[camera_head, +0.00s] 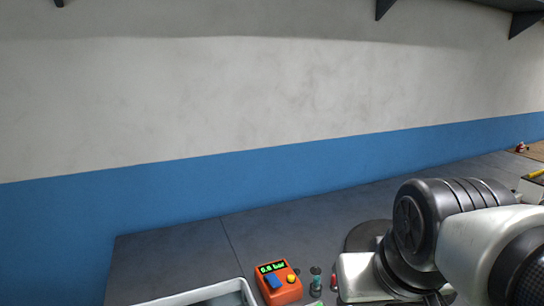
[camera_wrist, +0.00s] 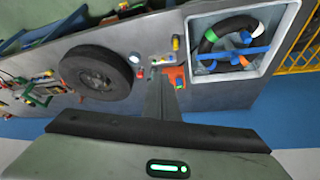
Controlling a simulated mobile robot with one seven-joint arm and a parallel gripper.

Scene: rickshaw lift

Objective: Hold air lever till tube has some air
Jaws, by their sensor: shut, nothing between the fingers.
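An orange box (camera_head: 279,289) with a small green display stands on the grey workbench in the head view. In the wrist view the orange box (camera_wrist: 179,76) is partly hidden behind my gripper (camera_wrist: 158,74), which is shut and empty. Its tips are beside the box; I cannot tell if they touch it. The black tube (camera_wrist: 211,36) with green and white marks lies in a white tray (camera_wrist: 190,60), with blue parts across it.
A black wheel (camera_wrist: 95,73) lies on the bench left of the gripper in the wrist view. Small colourful items stand near the box. A yellow fence (camera_wrist: 298,50) is beyond the bench. The back wall (camera_head: 200,90) is bare.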

